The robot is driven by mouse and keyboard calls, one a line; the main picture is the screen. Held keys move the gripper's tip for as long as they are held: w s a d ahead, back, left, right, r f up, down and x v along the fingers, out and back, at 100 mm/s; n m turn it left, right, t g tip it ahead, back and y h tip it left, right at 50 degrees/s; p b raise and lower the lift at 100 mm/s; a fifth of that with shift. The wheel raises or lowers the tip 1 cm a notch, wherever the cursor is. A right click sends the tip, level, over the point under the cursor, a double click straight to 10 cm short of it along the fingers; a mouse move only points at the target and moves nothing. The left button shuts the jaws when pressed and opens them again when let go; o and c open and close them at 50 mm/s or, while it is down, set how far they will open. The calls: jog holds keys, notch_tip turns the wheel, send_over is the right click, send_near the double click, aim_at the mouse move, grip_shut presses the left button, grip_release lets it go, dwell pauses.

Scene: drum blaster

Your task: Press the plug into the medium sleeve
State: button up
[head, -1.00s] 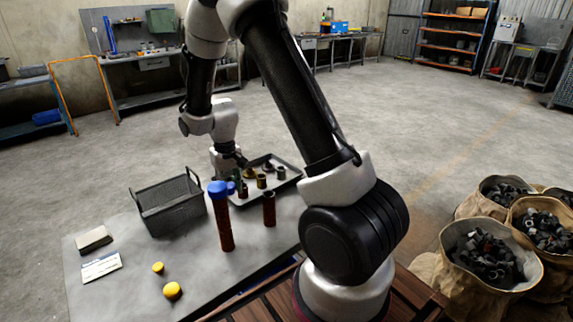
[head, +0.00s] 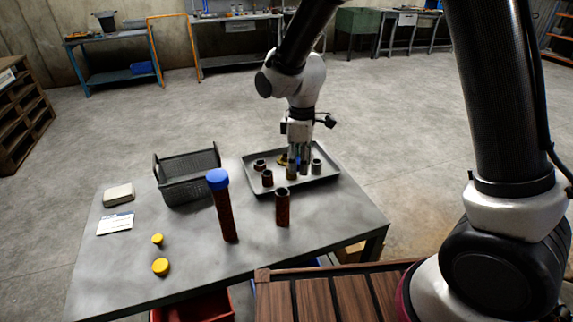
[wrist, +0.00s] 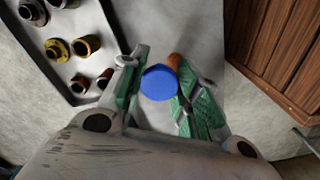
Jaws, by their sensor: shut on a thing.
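A blue round plug (wrist: 158,83) sits between the green-padded fingers of my gripper (wrist: 156,92), which is shut on it. In the head view my gripper (head: 299,160) points down, in line with the tray; the plug barely shows there. A rusty brown sleeve (head: 282,210) of middling height stands upright on the table in front of the tray; I take it as the medium one. In the wrist view a rusty cylinder (wrist: 174,62), probably this sleeve, shows partly behind the plug. The plug hides its mouth, so I cannot tell whether they touch. A taller rusty sleeve (head: 226,215) wears a blue cap (head: 217,179).
The dark tray (head: 325,182) holds several short sleeves and rings. A wire basket (head: 187,178) stands at the back left. Two yellow caps (head: 161,266) (head: 157,240), a card (head: 115,223) and a pale block (head: 118,195) lie on the table's left. Wooden slats (head: 310,300) are in front.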

aim_at(285, 189)
jog(key=s+a+r+n, duration=0.2)
jog(key=s+a+n, duration=0.2)
jog(key=a, duration=0.1)
notch_tip(285, 189, down, 6)
dwell(0.4)
jog(key=shift+w+d, duration=0.1)
jog(key=shift+w, duration=0.05)
jog(key=shift+f, duration=0.4)
dwell(1.0)
jog(key=shift+s+d+f, duration=0.2)
jog(key=shift+s+f, duration=0.05)
jog(key=shift+f, duration=0.1)
dwell(0.8)
jog(key=shift+f, duration=0.3)
jog(key=shift+o, duration=0.2)
